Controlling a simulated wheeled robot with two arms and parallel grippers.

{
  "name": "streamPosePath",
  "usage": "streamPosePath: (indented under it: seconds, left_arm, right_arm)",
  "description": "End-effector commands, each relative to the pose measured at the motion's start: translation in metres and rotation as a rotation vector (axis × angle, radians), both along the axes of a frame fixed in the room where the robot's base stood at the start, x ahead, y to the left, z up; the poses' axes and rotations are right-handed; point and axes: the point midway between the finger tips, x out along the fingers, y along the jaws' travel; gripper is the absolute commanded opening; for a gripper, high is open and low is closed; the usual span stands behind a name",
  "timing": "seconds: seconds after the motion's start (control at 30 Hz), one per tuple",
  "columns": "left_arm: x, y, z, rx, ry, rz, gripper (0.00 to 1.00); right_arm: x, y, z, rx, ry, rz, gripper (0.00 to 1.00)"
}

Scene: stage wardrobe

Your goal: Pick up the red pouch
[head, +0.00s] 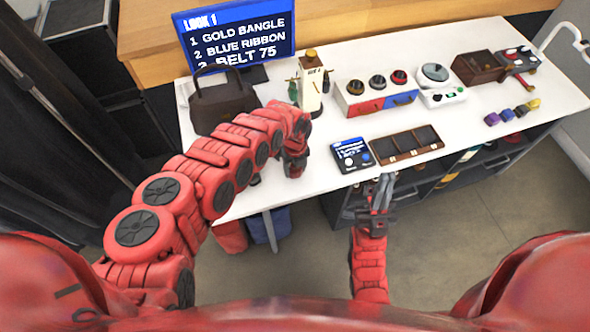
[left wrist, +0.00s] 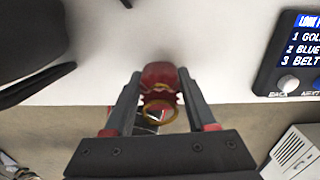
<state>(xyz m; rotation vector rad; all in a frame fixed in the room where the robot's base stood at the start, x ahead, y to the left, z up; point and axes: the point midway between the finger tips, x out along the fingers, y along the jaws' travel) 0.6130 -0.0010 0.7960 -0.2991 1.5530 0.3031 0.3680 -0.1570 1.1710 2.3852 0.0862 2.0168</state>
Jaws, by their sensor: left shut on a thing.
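The red pouch (left wrist: 158,75) sits between the two fingers of my left gripper (left wrist: 160,102) in the left wrist view. A gold cord or ring (left wrist: 160,112) shows at its near end. The left gripper is shut on it, over the table's front edge. In the head view my left gripper (head: 296,165) is at the front left of the table, and I cannot make out the pouch there. My right gripper (head: 380,192) points at the table's front edge, below the dark tray; its finger gap is not clear.
The white table (head: 300,135) holds a dark handbag (head: 222,102), a display pad (head: 352,154), a dark compartment tray (head: 408,143), a box with knobs (head: 376,95) and several small coloured items (head: 513,111). A blue list screen (head: 235,32) stands behind. Red (head: 230,236) and blue (head: 268,226) bins sit below.

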Motion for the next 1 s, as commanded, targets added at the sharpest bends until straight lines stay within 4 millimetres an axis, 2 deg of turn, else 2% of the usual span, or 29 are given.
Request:
streamPosePath:
  seconds: [0.17, 0.23, 0.3, 0.37, 0.57, 0.6, 0.8, 1.0]
  left_arm:
    - [0.000, 0.003, 0.024, 0.006, -0.005, -0.001, 0.02]
    - [-0.015, 0.000, 0.024, 0.004, -0.001, -0.006, 0.02]
    - [-0.029, 0.005, 0.023, 0.014, 0.001, 0.001, 0.02]
    - [-0.040, -0.001, 0.029, 0.005, -0.004, -0.004, 0.02]
    - [-0.080, -0.001, 0.032, 0.008, -0.003, 0.000, 0.02]
    - [-0.095, -0.003, 0.041, 0.011, 0.002, -0.004, 0.02]
    - [-0.138, -0.008, 0.044, 0.004, 0.001, -0.001, 0.02]
    - [-0.154, -0.010, 0.040, 0.003, -0.001, 0.000, 0.02]
  right_arm:
    - [0.000, 0.000, -0.010, 0.000, 0.000, 0.000, 0.00]
    - [0.000, 0.000, -0.011, 0.000, 0.000, 0.000, 0.00]
    - [0.000, 0.000, -0.013, 0.000, 0.000, 0.000, 0.00]
    - [0.000, 0.000, -0.009, 0.000, 0.000, 0.000, 0.00]
    - [0.000, 0.000, -0.002, 0.000, 0.000, 0.000, 0.00]
    - [0.000, 0.000, 0.014, 0.000, 0.001, 0.000, 0.00]
    - [0.000, 0.000, 0.052, 0.000, 0.000, 0.000, 0.00]
    - [0.000, 0.000, 0.066, 0.000, 0.000, 0.000, 0.00]
